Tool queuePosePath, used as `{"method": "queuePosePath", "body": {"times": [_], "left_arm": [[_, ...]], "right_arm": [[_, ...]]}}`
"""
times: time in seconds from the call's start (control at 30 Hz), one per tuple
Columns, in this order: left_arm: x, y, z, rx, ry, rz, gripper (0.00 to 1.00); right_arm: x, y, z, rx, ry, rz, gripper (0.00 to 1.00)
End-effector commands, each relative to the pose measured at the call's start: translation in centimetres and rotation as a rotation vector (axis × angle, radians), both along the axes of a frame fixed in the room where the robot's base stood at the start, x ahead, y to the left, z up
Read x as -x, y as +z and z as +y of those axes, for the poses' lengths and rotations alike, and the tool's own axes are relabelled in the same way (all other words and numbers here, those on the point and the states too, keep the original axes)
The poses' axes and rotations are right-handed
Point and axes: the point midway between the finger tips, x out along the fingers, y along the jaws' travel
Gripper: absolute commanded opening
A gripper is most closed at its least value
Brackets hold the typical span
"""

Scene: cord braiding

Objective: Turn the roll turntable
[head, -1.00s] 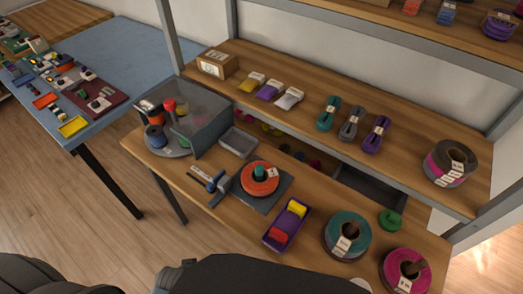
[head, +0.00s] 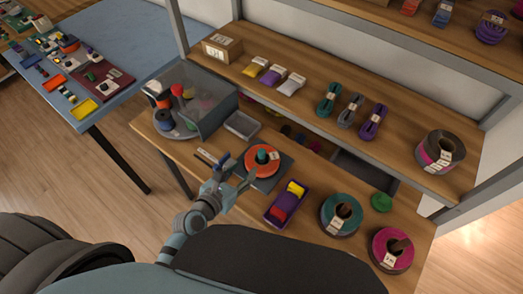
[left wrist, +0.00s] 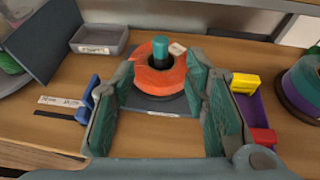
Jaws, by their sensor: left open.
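An orange roll (head: 258,164) lies around a teal peg (head: 262,156) on a dark square base (head: 270,178) on the bench. My left gripper (head: 233,180) is open and empty at the near left of this roll. In the left wrist view the orange roll (left wrist: 160,78) appears between and beyond the two spread fingers (left wrist: 162,95); I cannot tell whether they touch it. At the bench's left end, a round grey platform (head: 176,132) carries several coloured spools, partly behind a see-through cover (head: 205,100). My right gripper is not in view.
A purple tray (head: 276,215) with yellow and red pieces stands right of the base. A grey tray (head: 241,125) lies behind it. Teal (head: 341,214) and magenta (head: 391,249) rolls stand farther right. A shelf (head: 310,88) with cord bundles hangs over the back.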

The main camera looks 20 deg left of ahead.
Motion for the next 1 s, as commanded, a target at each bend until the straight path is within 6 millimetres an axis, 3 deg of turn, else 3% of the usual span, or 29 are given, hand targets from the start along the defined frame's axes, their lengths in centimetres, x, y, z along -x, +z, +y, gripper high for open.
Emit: {"method": "queuePosePath", "body": {"times": [0.3, 0.43, 0.6, 0.83, 0.87, 1.0], "left_arm": [[-7.9, -3.2, -2.2, -0.001, -0.004, -0.001, 0.42], [-10.2, -4.3, -2.8, -0.004, -0.005, -0.002, 0.42], [-11.5, -4.9, -3.2, -0.007, -0.006, -0.001, 0.42], [-11.6, -4.9, -3.2, -0.007, -0.006, 0.000, 0.42], [-11.6, -4.9, -3.2, -0.007, -0.006, 0.000, 0.40], [-11.6, -4.9, -3.2, -0.007, -0.006, 0.000, 0.18]], "right_arm": [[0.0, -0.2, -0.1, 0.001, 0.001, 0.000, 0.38], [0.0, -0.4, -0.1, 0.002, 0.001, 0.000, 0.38], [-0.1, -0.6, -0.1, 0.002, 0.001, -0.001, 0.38], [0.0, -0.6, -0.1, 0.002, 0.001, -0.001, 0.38], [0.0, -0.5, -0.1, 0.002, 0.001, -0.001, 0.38], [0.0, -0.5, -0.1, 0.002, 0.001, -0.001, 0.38]]}}
